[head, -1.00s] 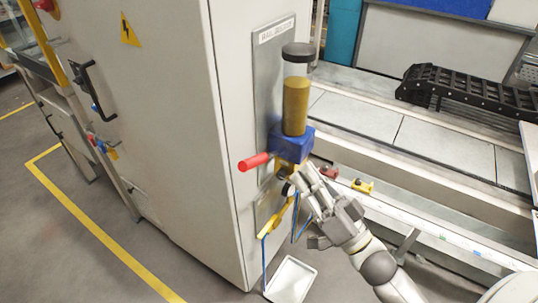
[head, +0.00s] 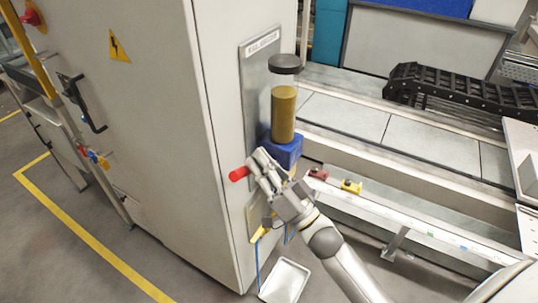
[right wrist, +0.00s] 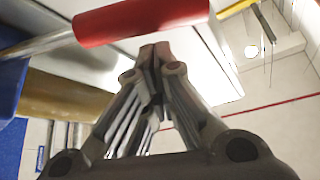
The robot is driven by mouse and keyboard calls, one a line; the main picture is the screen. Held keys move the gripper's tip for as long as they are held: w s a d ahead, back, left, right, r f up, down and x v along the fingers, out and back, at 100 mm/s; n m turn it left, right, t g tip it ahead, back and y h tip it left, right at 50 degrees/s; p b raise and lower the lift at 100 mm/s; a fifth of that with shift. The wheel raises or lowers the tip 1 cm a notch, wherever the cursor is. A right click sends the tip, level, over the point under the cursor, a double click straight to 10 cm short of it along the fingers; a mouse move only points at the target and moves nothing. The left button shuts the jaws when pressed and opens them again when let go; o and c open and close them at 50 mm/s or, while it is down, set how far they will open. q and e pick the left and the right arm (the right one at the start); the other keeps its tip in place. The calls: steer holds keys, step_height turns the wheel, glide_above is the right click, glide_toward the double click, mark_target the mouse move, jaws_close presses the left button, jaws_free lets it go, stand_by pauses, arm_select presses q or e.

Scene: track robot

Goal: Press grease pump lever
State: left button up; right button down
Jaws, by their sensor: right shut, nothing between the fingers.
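The grease pump (head: 282,150) is a blue block with a clear, amber-filled reservoir (head: 283,115) and black cap, fixed to a plate on the cabinet side. Its lever has a red grip (head: 238,173) pointing left. The red grip also shows large at the top of the right wrist view (right wrist: 140,20), on a metal rod (right wrist: 40,44) from the pump side. My right gripper (head: 260,160) is shut and empty, its fingertips beside the grip and partly covering the lever. In the right wrist view the closed tips (right wrist: 154,52) appear close to the grip; contact is unclear. My left gripper is out of view.
The tall grey cabinet (head: 160,130) fills the left middle. A shallow tray (head: 285,280) lies on the floor below the pump. Red and yellow small boxes (head: 351,187) sit on the machine ledge at right. A black cable chain (head: 440,88) lies behind.

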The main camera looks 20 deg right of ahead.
steer(key=shift+a+f, duration=0.2)
steer(key=shift+f, duration=0.15)
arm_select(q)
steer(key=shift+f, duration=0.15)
arm_select(e)
steer(key=shift+s+f, duration=0.1)
steer(key=shift+f, duration=0.05)
